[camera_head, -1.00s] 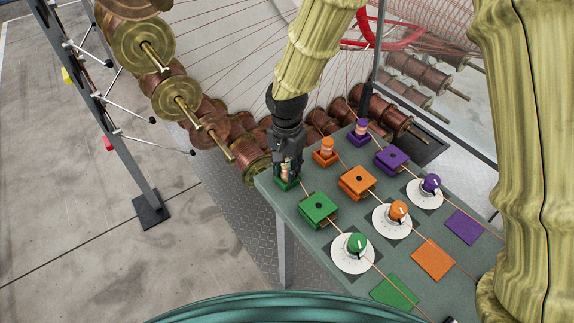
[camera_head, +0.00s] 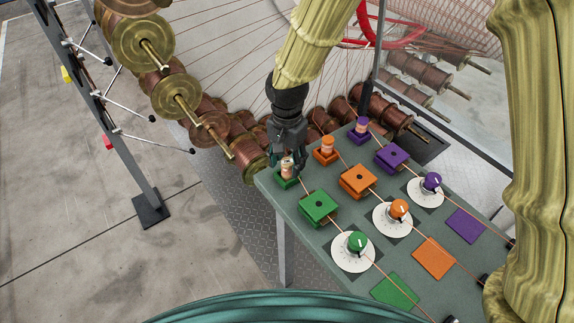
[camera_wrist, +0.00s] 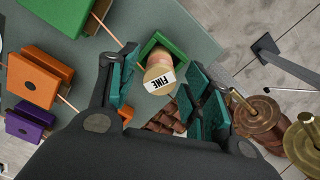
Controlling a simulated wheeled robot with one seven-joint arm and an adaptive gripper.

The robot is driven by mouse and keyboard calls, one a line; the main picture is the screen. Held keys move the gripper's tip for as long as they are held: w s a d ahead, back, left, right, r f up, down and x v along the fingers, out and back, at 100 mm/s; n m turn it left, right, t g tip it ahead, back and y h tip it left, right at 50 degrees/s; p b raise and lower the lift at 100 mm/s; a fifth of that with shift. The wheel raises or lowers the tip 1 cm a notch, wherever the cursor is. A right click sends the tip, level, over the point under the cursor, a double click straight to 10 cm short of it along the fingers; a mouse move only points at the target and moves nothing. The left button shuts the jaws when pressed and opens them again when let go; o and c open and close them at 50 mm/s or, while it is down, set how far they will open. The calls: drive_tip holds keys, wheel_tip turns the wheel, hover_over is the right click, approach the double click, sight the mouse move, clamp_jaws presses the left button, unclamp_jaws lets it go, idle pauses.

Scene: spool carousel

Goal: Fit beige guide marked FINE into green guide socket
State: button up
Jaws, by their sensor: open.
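The beige guide marked FINE (camera_wrist: 157,76) stands in the green guide socket (camera_wrist: 168,45) at the table's far left corner. The guide also shows in the head view (camera_head: 287,165), with the green socket (camera_head: 286,183) around its base. My gripper (camera_wrist: 163,98) is open, with one teal-padded finger on each side of the guide in the wrist view and apart from it. In the head view my gripper (camera_head: 287,150) is just above and behind the guide. How deep the guide sits in the socket is hard to tell.
An orange socket (camera_head: 325,156) and a purple socket (camera_head: 359,137) with guides stand in the same row. Green (camera_head: 319,208), orange (camera_head: 358,181) and purple blocks (camera_head: 391,158) and several dials stand nearer on the table (camera_head: 310,239). Copper spools (camera_head: 249,155) hang close behind.

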sight(287, 161)
wheel_tip(287, 161, up, 10)
drive_tip(key=b, duration=0.2)
idle(0.3)
